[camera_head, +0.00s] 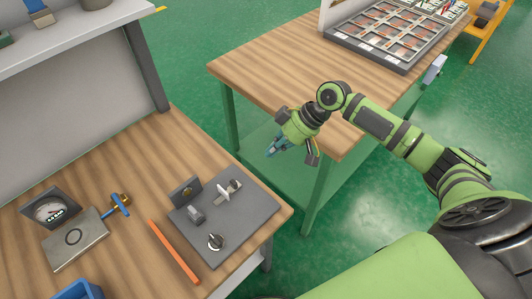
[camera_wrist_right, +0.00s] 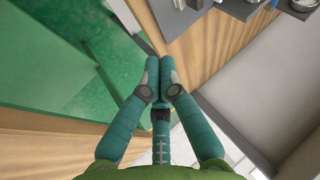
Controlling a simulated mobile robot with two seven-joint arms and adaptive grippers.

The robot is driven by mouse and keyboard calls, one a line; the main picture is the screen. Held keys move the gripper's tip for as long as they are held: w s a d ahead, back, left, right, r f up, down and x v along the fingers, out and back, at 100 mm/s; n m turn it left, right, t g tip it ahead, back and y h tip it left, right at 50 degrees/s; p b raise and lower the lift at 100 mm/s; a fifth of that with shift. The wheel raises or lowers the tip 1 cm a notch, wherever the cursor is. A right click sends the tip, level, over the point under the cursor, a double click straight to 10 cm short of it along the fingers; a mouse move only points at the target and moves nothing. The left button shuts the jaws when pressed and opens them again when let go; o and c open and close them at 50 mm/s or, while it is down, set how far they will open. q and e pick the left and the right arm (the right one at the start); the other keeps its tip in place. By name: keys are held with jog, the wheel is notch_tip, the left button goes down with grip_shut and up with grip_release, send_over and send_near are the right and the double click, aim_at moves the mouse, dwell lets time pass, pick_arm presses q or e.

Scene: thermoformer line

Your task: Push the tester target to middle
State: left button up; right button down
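I cannot tell for sure which part is the tester target. My right gripper (camera_head: 276,150) is in the air over the gap between the two benches, beyond the plate and apart from it. In the right wrist view its teal fingers (camera_wrist_right: 157,75) are closed together with nothing visible between them. My left gripper is not in view.
A second wooden bench (camera_head: 262,72) holds a compartment tray (camera_head: 345,42).

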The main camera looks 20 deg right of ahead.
jog(key=a+f+p, duration=0.1)
jog(key=a+f, duration=0.1)
jog(key=a+f+p, duration=0.1)
jog(key=a+f, duration=0.1)
jog(key=a, duration=0.1)
jog(key=a+f+p, duration=0.1)
jog(key=a+f, duration=0.1)
jog(key=shift+w+a+p, duration=0.25)
jog(key=shift+p, duration=0.1)
jog(key=shift+s+a, duration=0.2)
jog(key=shift+a, duration=0.15)
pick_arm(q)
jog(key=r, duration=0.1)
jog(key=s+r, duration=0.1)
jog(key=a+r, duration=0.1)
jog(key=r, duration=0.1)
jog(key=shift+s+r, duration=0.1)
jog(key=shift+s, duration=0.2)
pick_arm(e)
jog(key=shift+f, duration=0.1)
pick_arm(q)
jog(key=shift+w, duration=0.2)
